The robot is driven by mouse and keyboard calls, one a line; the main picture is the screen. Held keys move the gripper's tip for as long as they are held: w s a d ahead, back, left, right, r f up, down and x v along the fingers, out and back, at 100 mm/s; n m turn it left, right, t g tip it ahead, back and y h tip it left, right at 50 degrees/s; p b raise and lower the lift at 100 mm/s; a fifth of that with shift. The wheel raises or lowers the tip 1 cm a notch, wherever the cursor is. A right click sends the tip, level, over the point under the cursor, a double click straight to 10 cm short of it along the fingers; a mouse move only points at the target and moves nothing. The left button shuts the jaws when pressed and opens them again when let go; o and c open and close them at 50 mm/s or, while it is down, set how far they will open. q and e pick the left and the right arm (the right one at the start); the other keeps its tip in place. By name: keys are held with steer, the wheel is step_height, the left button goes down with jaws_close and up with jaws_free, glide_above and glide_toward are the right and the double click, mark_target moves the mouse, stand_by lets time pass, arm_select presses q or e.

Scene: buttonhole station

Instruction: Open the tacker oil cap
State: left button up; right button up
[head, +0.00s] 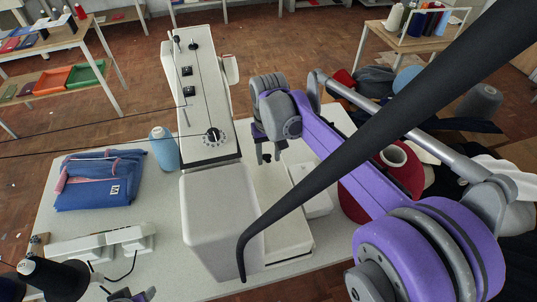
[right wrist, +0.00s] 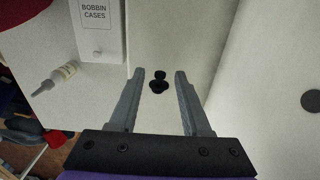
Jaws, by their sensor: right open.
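The white tacker (head: 212,105) stands on the table, with a black dial on its top. A small black two-part knob, which looks like the oil cap (right wrist: 158,84), sits on a pale surface in the right wrist view. My right gripper (head: 268,155) is open. In the right wrist view its fingers (right wrist: 159,76) stand either side of the cap, with clear gaps. Part of what looks like my left gripper (head: 132,296) shows at the bottom edge; its jaws are unclear.
A blue thread cone (head: 164,149) and folded blue cloth (head: 98,180) are left of the tacker. A black bent bar crosses the head view.

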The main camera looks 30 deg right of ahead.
steer(key=shift+c, duration=0.3)
jaws_close()
steer(key=shift+s, duration=0.1)
steer(key=shift+s+a+f+t+h, duration=0.15)
steer(key=shift+s+t, duration=0.1)
steer(key=shift+t, duration=0.35)
steer(key=shift+s+d+f+t+h, duration=0.1)
steer(key=shift+s+t+h, duration=0.1)
steer(key=shift+t, duration=0.4)
steer(key=shift+o, duration=0.3)
jaws_free()
steer(key=p+v, duration=0.1)
steer(key=v, duration=0.9)
steer(key=shift+r, duration=0.4)
